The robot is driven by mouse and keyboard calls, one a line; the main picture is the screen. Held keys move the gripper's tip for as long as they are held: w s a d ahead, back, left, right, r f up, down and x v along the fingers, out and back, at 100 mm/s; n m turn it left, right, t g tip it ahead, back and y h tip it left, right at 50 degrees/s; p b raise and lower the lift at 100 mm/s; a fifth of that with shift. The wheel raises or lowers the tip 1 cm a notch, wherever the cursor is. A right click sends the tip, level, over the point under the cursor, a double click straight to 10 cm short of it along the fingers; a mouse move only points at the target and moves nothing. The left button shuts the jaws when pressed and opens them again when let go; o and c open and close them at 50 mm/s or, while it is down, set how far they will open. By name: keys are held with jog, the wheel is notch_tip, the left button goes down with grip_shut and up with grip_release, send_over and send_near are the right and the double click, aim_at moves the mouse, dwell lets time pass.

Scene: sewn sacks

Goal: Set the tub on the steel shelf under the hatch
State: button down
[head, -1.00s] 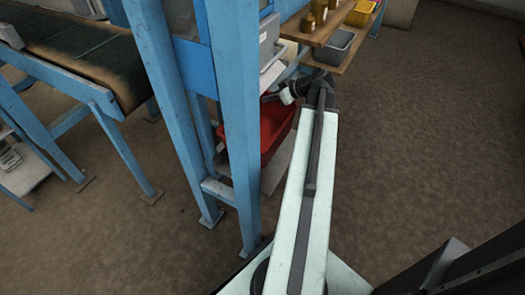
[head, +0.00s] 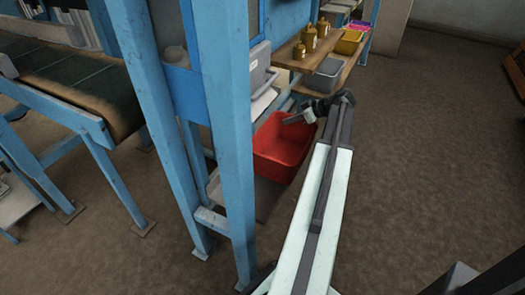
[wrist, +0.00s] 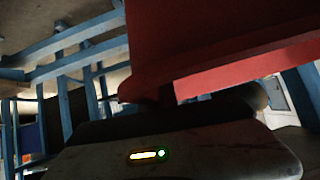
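The red tub (head: 280,151) hangs beside the blue frame in the head view, above the floor and right of the near post. My gripper (head: 303,116) is at its upper rim and appears shut on it; the fingertips are hard to make out. In the wrist view the tub (wrist: 220,40) fills the upper right, close above the dark gripper body. A pale surface (head: 263,103) shows under a grey box between the posts. A lower pale strip (head: 214,187) shows behind the near posts. I cannot tell which of these is the steel shelf; the posts hide much of them.
Blue posts (head: 226,130) stand close left of my arm. A wooden shelf (head: 306,47) with brass-coloured weights is behind the tub, with a grey bin (head: 326,74) and yellow bin (head: 349,41) nearby. A conveyor (head: 65,75) is at left. The floor at right is clear.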

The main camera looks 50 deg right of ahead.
aim_at(267, 130)
jog(key=w+a, duration=0.1)
jog(key=a, duration=0.2)
jog(key=w+a, duration=0.1)
jog(key=a, duration=0.3)
jog(key=w+a+f, duration=0.1)
jog(key=a, duration=0.2)
jog(key=shift+w+a+b, duration=0.1)
jog(key=shift+a+b, duration=0.25)
jog(key=shift+b, duration=0.05)
notch_tip(267, 130, down, 4)
jog(key=b, duration=0.4)
jog(key=shift+r, duration=0.25)
jog(key=shift+f, duration=0.25)
jog(key=c, duration=1.6)
grip_release()
jog(key=shift+r, duration=0.1)
jog(key=shift+c, duration=0.2)
